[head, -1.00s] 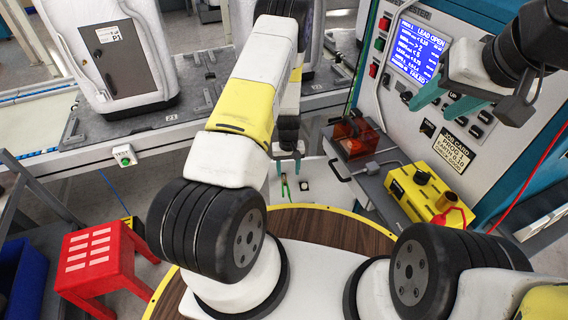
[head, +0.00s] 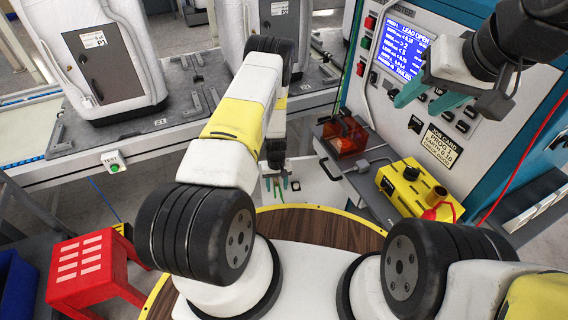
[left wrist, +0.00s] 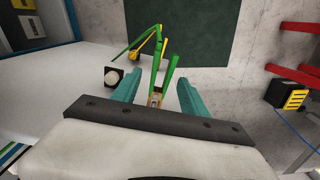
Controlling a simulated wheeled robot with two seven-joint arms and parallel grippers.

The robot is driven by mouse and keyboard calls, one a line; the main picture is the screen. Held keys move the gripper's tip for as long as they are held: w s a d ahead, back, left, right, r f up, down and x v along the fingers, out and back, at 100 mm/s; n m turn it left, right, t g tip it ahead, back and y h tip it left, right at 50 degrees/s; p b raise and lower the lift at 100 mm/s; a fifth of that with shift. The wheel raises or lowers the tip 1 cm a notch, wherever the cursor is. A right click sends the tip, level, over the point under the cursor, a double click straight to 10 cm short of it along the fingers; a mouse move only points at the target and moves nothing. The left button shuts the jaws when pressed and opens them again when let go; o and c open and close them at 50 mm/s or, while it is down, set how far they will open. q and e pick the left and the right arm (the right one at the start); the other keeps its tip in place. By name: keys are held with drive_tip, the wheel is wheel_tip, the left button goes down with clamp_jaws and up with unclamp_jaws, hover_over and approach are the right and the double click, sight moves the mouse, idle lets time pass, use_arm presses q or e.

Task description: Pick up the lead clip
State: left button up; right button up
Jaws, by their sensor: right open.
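A green and yellow clip-like piece (left wrist: 168,72) with thin green legs lies on a white surface in the left wrist view. A small brass-coloured end (left wrist: 155,98) shows between my left gripper's fingers. I take this piece for the lead clip. My left gripper (left wrist: 158,92) is open, with one teal finger on each side of that end; I cannot tell whether they touch it. In the head view my left gripper (head: 275,184) is low over the white surface, and the clip is mostly hidden there. My right gripper (head: 428,95) is open and empty before the test panel.
A yellow box (head: 412,190) with a red lead stands on a grey shelf, near an orange transparent box (head: 344,137). The panel screen (head: 403,50) reads "LEAD OPEN". A red stool (head: 88,268) stands at left.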

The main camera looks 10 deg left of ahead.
sight(277, 186)
use_arm(q)
clamp_jaws()
drive_tip(key=shift+r, duration=0.1)
drive_tip(key=shift+w+r, duration=0.1)
drive_tip(key=shift+r, duration=0.15)
wheel_tip(277, 186, up, 3)
drive_tip(key=shift+r, duration=0.1)
drive_tip(key=s+d, duration=0.4)
drive_tip(key=s, duration=0.5)
drive_tip(key=s+d+r, duration=0.1)
drive_tip(key=s+d, duration=0.3)
drive_tip(key=s, duration=0.6)
